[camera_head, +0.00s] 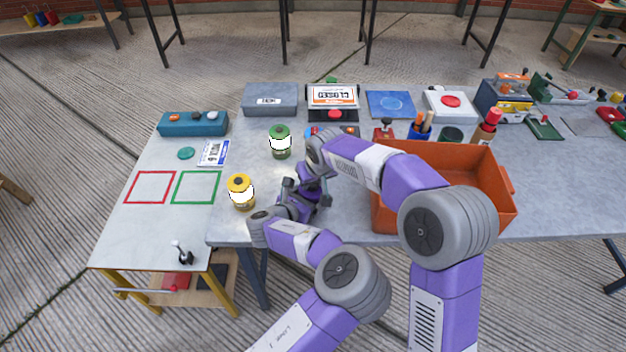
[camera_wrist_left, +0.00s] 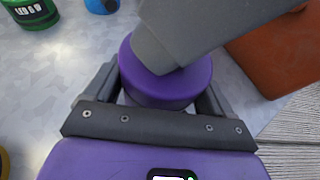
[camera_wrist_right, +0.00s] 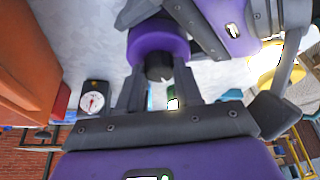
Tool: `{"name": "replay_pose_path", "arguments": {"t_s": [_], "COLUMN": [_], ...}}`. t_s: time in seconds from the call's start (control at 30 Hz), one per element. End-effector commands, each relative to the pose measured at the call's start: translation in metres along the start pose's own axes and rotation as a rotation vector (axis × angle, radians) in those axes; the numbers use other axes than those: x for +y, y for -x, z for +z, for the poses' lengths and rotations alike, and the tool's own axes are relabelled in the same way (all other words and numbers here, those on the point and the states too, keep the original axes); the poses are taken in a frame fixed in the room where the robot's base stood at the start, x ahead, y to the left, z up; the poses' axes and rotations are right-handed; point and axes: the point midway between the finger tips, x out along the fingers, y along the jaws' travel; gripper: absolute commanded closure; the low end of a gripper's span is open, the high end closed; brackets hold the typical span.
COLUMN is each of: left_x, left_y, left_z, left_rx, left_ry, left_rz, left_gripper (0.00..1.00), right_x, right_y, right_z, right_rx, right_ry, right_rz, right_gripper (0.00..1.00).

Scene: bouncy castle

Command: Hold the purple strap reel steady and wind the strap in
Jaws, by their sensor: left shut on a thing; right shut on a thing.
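The purple strap reel (camera_wrist_left: 140,88) is a short round drum between the two fingers of my left gripper (camera_wrist_left: 155,95), which is shut on it. A grey part of my right gripper covers its top there. In the right wrist view the reel (camera_wrist_right: 150,36) shows with a black knob (camera_wrist_right: 158,68) on its near side. My right gripper (camera_wrist_right: 158,80) is shut on that knob. In the head view both grippers meet over the table front, left gripper (camera_head: 298,203) and right gripper (camera_head: 318,183), and my arms hide most of the reel. I cannot make out the strap.
An orange bin (camera_head: 480,165) stands close to the right of the grippers. A yellow jar (camera_head: 242,204) stands left, and a green jar (camera_head: 280,154) behind. Red (camera_head: 150,172) and green (camera_head: 197,172) squares mark the bare left table area. Boxes line the back.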

Motion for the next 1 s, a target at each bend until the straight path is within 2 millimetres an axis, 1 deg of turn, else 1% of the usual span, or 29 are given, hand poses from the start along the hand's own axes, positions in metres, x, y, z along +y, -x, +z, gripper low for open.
{"name": "replay_pose_path", "arguments": {"t_s": [0.5, 0.53, 0.67, 0.7, 1.0], "left_x": [-0.0009, -0.0009, -0.0008, -0.0007, -0.0002], "left_y": [-0.0001, -0.0001, -0.0001, -0.0001, 0.0000], "left_z": [0.0012, 0.0012, 0.0012, 0.0011, 0.0011], "left_rx": [-0.003, -0.003, -0.003, -0.003, -0.003], "left_ry": [0.000, 0.000, 0.000, 0.000, 0.000], "left_rz": [-0.003, -0.003, -0.002, -0.002, -0.001], "left_gripper": [0.65, 0.65, 0.65, 0.65, 0.65], "right_x": [0.0002, 0.0002, 0.0002, 0.0002, 0.0000], "right_y": [-0.0003, -0.0003, -0.0003, -0.0002, 0.0025], "right_z": [-0.0004, -0.0003, -0.0002, -0.0002, -0.0005], "right_rx": [0.002, 0.002, 0.001, 0.001, 0.002], "right_ry": [-0.016, -0.016, -0.016, -0.016, -0.016], "right_rz": [0.007, 0.007, 0.007, 0.007, 0.007], "right_gripper": [0.96, 0.61, 0.41, 0.40, 0.40]}}
